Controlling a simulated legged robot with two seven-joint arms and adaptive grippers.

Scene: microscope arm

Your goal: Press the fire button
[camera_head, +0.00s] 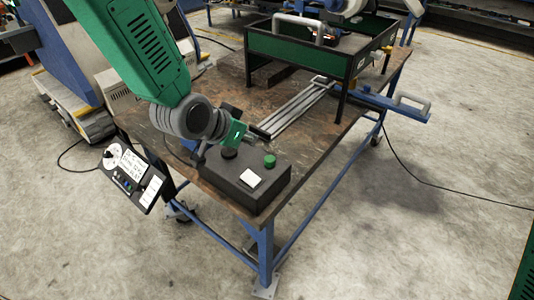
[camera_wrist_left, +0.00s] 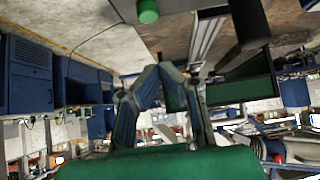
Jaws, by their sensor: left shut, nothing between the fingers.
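The green button (camera_head: 270,160) stands on top of a dark control box (camera_head: 238,182) at the near end of the table. The button also shows at the top of the left wrist view (camera_wrist_left: 148,11). My left gripper (camera_head: 262,133) is shut and empty, with its small dark fingers beyond the box in the head view. A gap shows between the fingers and the button. The fingers (camera_wrist_left: 161,70) show close together in the left wrist view. My right gripper is in neither view.
A black round knob (camera_head: 228,153) and a white label (camera_head: 250,178) are also on the box. A tilted panel (camera_head: 131,174) hangs at the table's left edge. Metal rails (camera_head: 300,108) and a green-sided frame (camera_head: 283,47) stand farther back on the worn table (camera_head: 318,137).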

